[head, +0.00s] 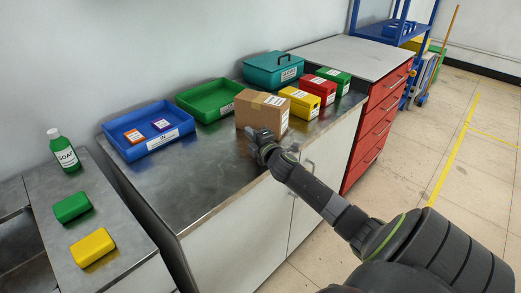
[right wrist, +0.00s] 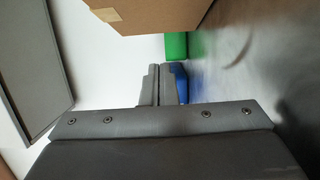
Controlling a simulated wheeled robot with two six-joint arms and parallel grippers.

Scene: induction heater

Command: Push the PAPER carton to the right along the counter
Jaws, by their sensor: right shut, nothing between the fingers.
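The brown cardboard carton (head: 261,111) stands upright on the metal counter, with a white label whose print is too small to read. My right gripper (head: 252,135) is shut and empty, low over the counter at the carton's front left. I cannot tell whether it touches the carton. In the right wrist view the carton (right wrist: 150,12) fills the top edge, and the shut fingers (right wrist: 160,88) are below it in the picture. My left gripper is not in view.
Yellow (head: 299,102), red (head: 318,89) and green (head: 334,80) boxes stand close to the right of the carton. A green tray (head: 182,99) and a teal case (head: 262,70) are behind. A blue tray (head: 113,138) is at left. The counter's front left is bare.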

